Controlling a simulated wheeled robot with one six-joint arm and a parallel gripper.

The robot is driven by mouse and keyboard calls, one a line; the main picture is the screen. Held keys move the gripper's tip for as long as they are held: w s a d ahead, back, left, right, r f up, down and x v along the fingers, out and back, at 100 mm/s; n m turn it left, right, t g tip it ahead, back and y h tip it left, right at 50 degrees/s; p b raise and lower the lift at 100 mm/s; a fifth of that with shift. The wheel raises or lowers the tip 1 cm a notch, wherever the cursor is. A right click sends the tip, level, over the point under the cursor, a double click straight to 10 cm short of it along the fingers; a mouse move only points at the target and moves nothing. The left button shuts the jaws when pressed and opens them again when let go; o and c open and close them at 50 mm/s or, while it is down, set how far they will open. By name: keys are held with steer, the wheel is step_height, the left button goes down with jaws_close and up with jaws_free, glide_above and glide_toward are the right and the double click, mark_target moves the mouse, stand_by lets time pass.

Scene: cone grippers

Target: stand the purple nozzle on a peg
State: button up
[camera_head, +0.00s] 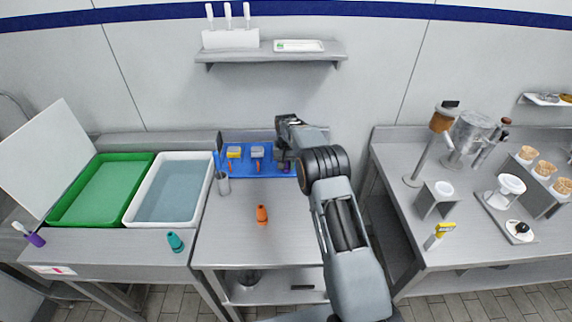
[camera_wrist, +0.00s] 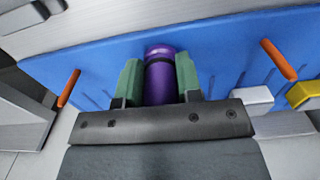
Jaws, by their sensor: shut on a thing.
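The purple nozzle (camera_wrist: 160,82) is between the green-padded fingers of my gripper (camera_wrist: 158,84), with a dark band around it, in the wrist view. My gripper (camera_head: 285,163) is shut on it, over the right end of the blue board (camera_head: 267,172) in the head view. In the wrist view the board (camera_wrist: 115,65) lies behind the nozzle. One orange peg (camera_wrist: 69,88) shows to the left of the nozzle and another orange peg (camera_wrist: 279,61) to the right. The nozzle's lower end is hidden, so I cannot tell whether it touches a peg.
An orange nozzle (camera_head: 262,215) stands on the table in front of the board. A teal nozzle (camera_head: 175,242) lies near the left counter's front edge. Small yellow and grey blocks sit on the board. The table's front is mostly clear.

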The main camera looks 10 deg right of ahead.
steer(key=o, duration=1)
step_height(320, 180, up, 14)
steer(key=shift+b, duration=0.45)
steer(key=shift+f, duration=0.1)
